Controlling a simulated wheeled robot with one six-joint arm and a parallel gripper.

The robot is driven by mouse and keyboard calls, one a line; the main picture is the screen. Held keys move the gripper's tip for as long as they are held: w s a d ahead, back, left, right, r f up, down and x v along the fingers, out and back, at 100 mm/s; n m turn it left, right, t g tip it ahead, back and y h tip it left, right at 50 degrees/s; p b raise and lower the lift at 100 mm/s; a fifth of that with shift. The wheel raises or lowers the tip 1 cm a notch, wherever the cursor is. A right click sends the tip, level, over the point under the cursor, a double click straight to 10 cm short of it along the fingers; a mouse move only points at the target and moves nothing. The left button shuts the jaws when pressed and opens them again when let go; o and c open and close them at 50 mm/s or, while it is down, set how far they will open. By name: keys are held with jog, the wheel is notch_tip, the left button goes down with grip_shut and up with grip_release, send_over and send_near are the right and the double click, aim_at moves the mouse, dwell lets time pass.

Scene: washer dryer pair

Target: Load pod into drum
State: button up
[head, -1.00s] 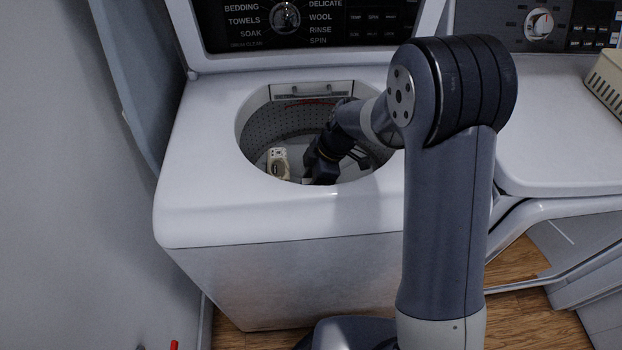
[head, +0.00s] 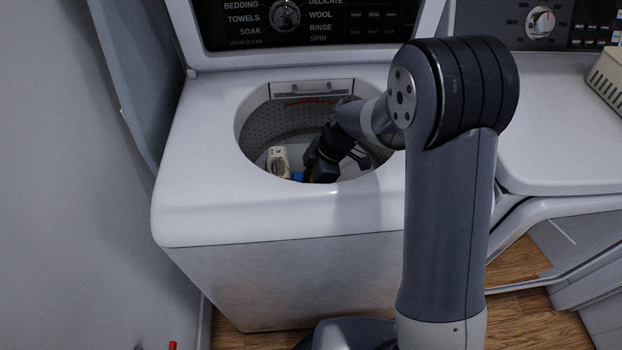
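The open washer drum (head: 262,128) is a round, perforated tub in the top of the left machine. My arm reaches into it from the right, and my gripper (head: 313,172) is inside, low and near the front rim. A small blue thing (head: 298,176), possibly the pod, shows just left of my gripper's end. It is partly cut off by the front rim, and I cannot tell whether it is held or loose. My fingertips are too dark and hidden to show whether they are open or shut.
A beige upright piece (head: 278,161) stands in the drum, left of my gripper. The dryer (head: 560,130) stands to the right, with a beige basket (head: 607,78) on top.

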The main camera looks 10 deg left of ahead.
jog(key=shift+r+p, duration=0.7)
jog(key=shift+p, duration=0.05)
jog(key=v, duration=1.1)
jog(key=shift+d+r, duration=0.25)
jog(key=shift+r, duration=0.1)
jog(key=shift+w, duration=0.1)
jog(key=x, duration=1.3)
jog(key=shift+r+b, duration=0.1)
jog(key=shift+b, duration=0.2)
jog(key=shift+d+f+b, duration=0.1)
jog(key=shift+f+b, duration=0.2)
jog(key=shift+b, duration=0.4)
jog(key=shift+r+p, duration=0.3)
jog(key=shift+p, duration=0.05)
jog(key=shift+f, duration=0.1)
